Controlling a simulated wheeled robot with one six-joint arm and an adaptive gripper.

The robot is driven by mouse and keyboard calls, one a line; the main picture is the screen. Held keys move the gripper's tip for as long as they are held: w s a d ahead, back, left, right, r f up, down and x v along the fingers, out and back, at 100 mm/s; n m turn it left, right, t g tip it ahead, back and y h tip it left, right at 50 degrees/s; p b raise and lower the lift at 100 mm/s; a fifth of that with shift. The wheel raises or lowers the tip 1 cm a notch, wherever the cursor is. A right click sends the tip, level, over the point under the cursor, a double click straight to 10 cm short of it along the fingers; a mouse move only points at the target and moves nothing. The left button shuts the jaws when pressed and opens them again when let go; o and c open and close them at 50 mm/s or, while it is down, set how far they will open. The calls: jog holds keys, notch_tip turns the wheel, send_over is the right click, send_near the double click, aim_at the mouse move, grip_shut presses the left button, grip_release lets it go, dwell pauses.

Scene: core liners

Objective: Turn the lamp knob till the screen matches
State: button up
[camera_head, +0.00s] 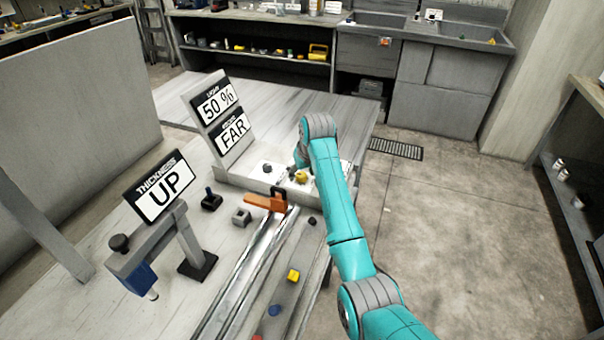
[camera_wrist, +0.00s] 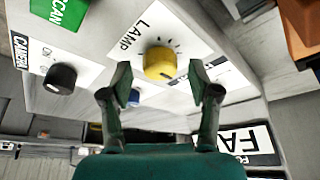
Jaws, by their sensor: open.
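The yellow lamp knob (camera_wrist: 160,63) stands on a white plate marked LAMP, with tick marks around part of it. In the head view the knob (camera_head: 301,177) is partly beside my arm. My gripper (camera_wrist: 160,78) is open, with one finger to each side of the knob in the wrist view; neither finger visibly touches it. I cannot tell how deep the fingers reach. In the head view my arm mostly hides the gripper. The upper screen (camera_head: 218,103) reads LIGHT 50 %. The lower screen (camera_head: 233,133) reads FAR.
A black knob (camera_wrist: 60,78) marked CAMERA, a blue button (camera_wrist: 133,97) and a green SCAN label (camera_wrist: 62,10) are close by. A THICKNESS sign (camera_head: 165,188) reads UP. An orange clamp (camera_head: 266,202) sits on the rail in front of the panel.

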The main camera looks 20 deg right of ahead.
jog(key=shift+w+f, duration=0.1)
jog(key=shift+f, duration=0.25)
jog(key=c, duration=1.2)
jog(key=shift+o, duration=0.2)
jog(key=shift+d+n+y, duration=0.1)
jog(key=shift+n+y, duration=0.2)
jog(key=shift+n, duration=0.5)
jog(key=shift+n+g+y, duration=0.3)
jog(key=shift+n+y, duration=0.4)
jog(key=shift+n, duration=1)
jog(key=o, duration=1.2)
jog(key=shift+c, duration=0.2)
